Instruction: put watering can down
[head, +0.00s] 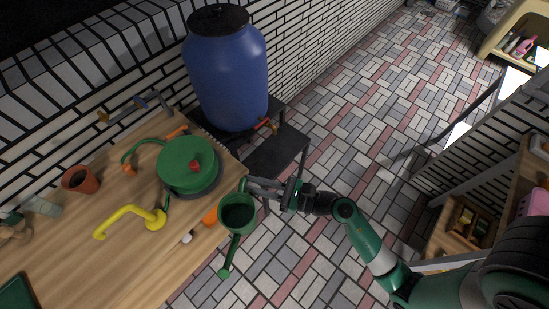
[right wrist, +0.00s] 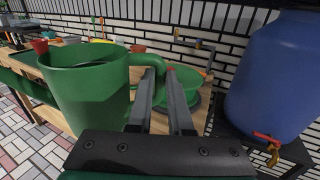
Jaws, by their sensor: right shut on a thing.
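The green watering can (head: 238,216) is at the right edge of the wooden table in the head view, its spout pointing toward the bottom of the picture. In the right wrist view the can (right wrist: 90,88) is large and close, at the left, upright, with its handle between the fingers. My right gripper (head: 250,186) is shut on the can's handle; its fingers also show in the right wrist view (right wrist: 168,95). I cannot tell whether the can's bottom touches anything. My left gripper is not in view.
The wooden table (head: 130,265) holds a green round hose reel (head: 188,163), a yellow curved pipe (head: 131,217), a terracotta pot (head: 80,179) and small orange pieces. A blue barrel (head: 227,75) with a tap stands on a dark stand behind. Tiled floor lies to the right.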

